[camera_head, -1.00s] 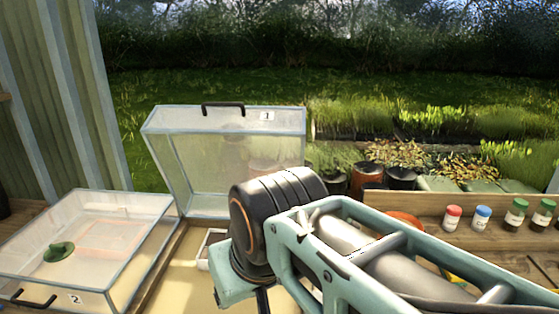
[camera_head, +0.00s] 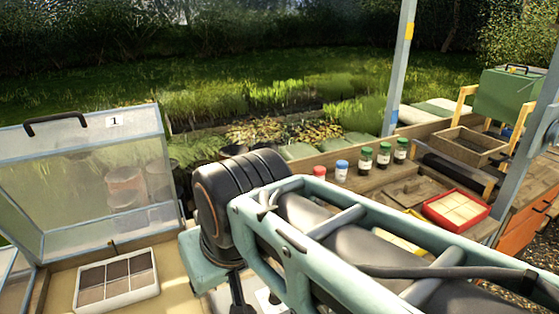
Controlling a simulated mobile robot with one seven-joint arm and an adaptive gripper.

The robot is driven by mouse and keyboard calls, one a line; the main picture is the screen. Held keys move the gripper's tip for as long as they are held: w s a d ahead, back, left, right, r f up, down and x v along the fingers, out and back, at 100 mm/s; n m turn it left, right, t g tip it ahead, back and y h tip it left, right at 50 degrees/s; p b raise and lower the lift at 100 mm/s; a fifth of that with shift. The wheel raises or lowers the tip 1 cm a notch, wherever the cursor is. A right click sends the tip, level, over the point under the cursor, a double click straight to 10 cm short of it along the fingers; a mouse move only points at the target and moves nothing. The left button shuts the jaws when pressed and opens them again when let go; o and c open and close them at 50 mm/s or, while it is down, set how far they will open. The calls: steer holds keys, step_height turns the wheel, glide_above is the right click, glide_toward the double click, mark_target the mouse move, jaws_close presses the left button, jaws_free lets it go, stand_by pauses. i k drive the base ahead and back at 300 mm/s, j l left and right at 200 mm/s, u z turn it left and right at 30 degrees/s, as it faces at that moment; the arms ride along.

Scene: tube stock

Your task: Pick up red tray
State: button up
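A red tray (camera_head: 429,207) with pale square blocks or compartments inside sits on the wooden bench at the right, near a metal post. My arm crosses the lower middle of the view, in front of the bench. My gripper (camera_head: 239,304) shows only in part below the dark wrist joint, at the bottom edge. Its fingertips are out of frame or hidden, so its opening cannot be seen. The gripper is well to the left of the red tray and apart from it.
A white sectioned tray (camera_head: 152,290) lies before the open clear lid marked 1 (camera_head: 113,121). Several capped bottles (camera_head: 366,159) line the bench. A wooden box (camera_head: 440,146) and a green case (camera_head: 506,93) stand at the right. A metal post (camera_head: 400,65) rises behind the bench.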

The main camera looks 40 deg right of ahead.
mark_target(455, 211)
steer(key=z, duration=2.45)
steer(key=u, duration=0.35)
steer(key=i+l+u, duration=0.2)
steer(key=u, duration=0.15)
steer(key=i+l+u, duration=0.15)
steer(key=l+u, duration=0.25)
steer(key=i+l+u, duration=0.15)
steer(key=l, duration=0.35)
steer(key=i+l+u, duration=0.15)
steer(key=l, duration=0.35)
steer(key=l+u, duration=0.15)
steer(key=l, duration=0.35)
steer(key=i+l, duration=0.1)
steer(key=l, duration=0.45)
steer(key=i+l, duration=0.15)
steer(key=l, duration=0.35)
steer(key=i+l, duration=0.1)
steer(key=l, duration=0.45)
steer(key=u, duration=0.05)
